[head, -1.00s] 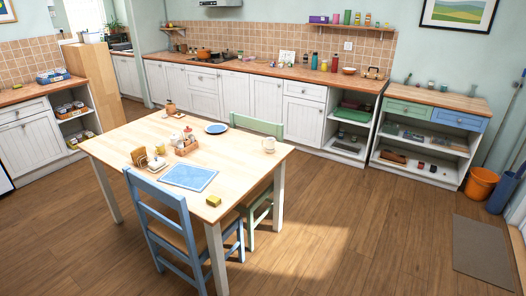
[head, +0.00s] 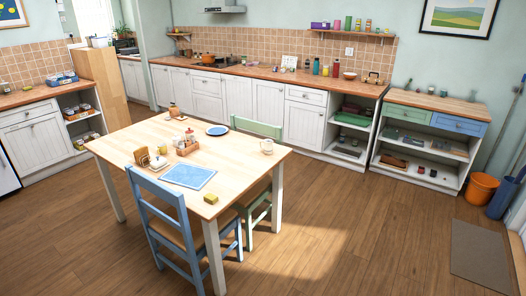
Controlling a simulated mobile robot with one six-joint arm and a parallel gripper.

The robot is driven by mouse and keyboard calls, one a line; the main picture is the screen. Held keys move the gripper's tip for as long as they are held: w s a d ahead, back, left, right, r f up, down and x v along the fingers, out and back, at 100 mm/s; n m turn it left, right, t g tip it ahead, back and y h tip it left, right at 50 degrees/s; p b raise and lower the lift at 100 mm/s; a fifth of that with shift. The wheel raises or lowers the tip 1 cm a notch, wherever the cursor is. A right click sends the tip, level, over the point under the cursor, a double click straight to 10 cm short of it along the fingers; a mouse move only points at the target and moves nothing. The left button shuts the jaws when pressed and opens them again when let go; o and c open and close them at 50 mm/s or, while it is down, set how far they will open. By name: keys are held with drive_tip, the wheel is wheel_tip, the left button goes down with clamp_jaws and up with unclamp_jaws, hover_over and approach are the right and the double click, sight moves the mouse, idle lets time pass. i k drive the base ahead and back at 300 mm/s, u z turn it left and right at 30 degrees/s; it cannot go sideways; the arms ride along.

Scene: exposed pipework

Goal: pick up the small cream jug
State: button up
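A small cream jug-like vessel (head: 267,147) stands upright near the right edge of the light wooden table (head: 235,165). It is small in the head view, so its spout and handle are hard to make out. Another small pale item (head: 161,149) stands by the brown rack at the table's left; I cannot tell what it is. My gripper is not in view.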

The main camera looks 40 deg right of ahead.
sight(268, 147)
drive_tip(key=z, duration=0.1)
drive_tip(key=i, duration=0.9)
